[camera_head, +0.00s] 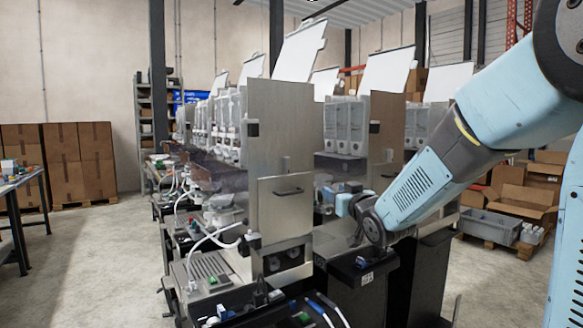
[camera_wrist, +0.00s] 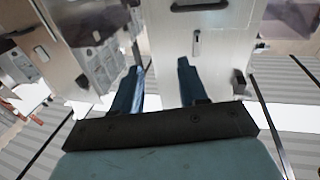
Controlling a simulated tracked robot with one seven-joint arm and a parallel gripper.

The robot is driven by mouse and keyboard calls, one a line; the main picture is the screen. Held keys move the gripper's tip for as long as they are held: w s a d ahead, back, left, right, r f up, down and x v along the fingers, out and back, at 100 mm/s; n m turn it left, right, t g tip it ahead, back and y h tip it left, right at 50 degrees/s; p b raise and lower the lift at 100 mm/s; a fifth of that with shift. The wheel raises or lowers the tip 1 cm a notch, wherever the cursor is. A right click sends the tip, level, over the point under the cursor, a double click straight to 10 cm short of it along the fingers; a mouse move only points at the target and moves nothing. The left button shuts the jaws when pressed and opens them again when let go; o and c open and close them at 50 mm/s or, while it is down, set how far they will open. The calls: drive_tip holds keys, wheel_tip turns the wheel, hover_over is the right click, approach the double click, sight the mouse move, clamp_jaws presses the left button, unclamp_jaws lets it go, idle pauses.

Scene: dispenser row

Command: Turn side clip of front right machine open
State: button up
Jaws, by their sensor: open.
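The right-hand machine in the head view has a tall wood-toned panel (camera_head: 385,128) with a dark clip (camera_head: 374,127) on its left edge. My arm hides its lower part. My gripper (camera_wrist: 160,65) is open and empty, with its two dark blue fingers apart in front of a pale machine panel (camera_wrist: 225,30). That panel carries a small silver latch (camera_wrist: 196,42), a black handle (camera_wrist: 199,5) and a dark side clip (camera_wrist: 240,82) near its edge. I cannot tell whether the clip is open. In the head view the fingers are not clearly seen.
A closer machine panel (camera_head: 281,120) with a black handle (camera_head: 288,191) stands left of my arm. Cables and small parts clutter the benches in front. Cardboard boxes (camera_head: 525,200) and a grey crate (camera_head: 489,227) lie at right. The floor at left is clear.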

sight(289, 163)
drive_tip(key=w+a+r+y, duration=0.1)
drive_tip(key=w+a+y, duration=0.1)
drive_tip(key=w+a, duration=0.2)
drive_tip(key=w+a+r+n+y, duration=0.1)
drive_tip(key=w+a+r+y, duration=0.1)
drive_tip(key=w+a, duration=0.2)
drive_tip(key=w+a+r+n+t+y, duration=0.1)
drive_tip(key=w+a+r+y, duration=0.1)
drive_tip(key=w+a, duration=0.2)
drive_tip(key=shift+w+a, duration=0.2)
drive_tip(key=shift+w, duration=0.05)
idle(0.4)
clamp_jaws()
drive_tip(key=shift+d, duration=0.1)
